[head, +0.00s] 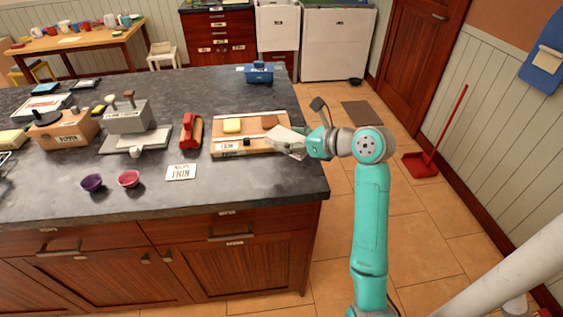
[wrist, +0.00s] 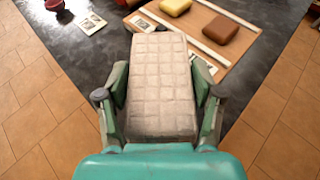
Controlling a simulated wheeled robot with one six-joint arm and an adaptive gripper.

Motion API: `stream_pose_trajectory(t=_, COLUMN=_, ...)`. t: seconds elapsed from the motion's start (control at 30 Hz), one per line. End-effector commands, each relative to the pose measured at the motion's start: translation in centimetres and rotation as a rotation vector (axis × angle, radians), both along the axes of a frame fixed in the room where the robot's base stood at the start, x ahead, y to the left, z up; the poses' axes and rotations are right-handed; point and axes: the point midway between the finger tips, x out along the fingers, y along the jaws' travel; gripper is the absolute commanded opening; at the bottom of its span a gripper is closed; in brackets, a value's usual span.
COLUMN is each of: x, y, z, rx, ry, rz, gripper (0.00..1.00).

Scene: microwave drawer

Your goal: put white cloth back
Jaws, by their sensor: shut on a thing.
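The white cloth (wrist: 160,85) is a flat, quilted pale block in the wrist view. My gripper (wrist: 157,100) is shut on it, with one finger on each long side. In the head view the cloth (head: 288,141) sticks out from my gripper (head: 303,144) over the right end of a wooden tray (head: 262,143) on the dark counter. I cannot tell whether the cloth touches the tray. The tray holds a yellow sponge (head: 232,125) and a brown sponge (head: 270,121). In the wrist view the cloth hides part of the tray (wrist: 197,45).
A red tool (head: 191,132) stands left of the tray. A white label card (head: 181,172), a red bowl (head: 129,179) and a purple bowl (head: 92,183) lie nearer the front edge. A blue caddy (head: 259,73) stands at the back right. The counter between it and the tray is clear.

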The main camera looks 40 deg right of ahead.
Motion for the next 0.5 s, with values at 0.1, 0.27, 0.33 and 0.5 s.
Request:
stream_pose_trajectory(t=0.1, x=0.0, y=0.0, z=-1.4, rx=0.004, ry=0.004, rz=0.0, gripper=0.42)
stream_pose_trajectory(t=0.27, x=0.0, y=0.0, z=-4.3, rx=0.005, ry=0.004, rz=0.0, gripper=0.42)
stream_pose_trajectory(t=0.33, x=-0.1, y=0.1, z=-5.2, rx=0.003, ry=0.004, rz=0.0, gripper=0.42)
stream_pose_trajectory(t=0.5, x=0.0, y=0.0, z=-6.3, rx=0.001, ry=0.001, rz=0.001, gripper=0.42)
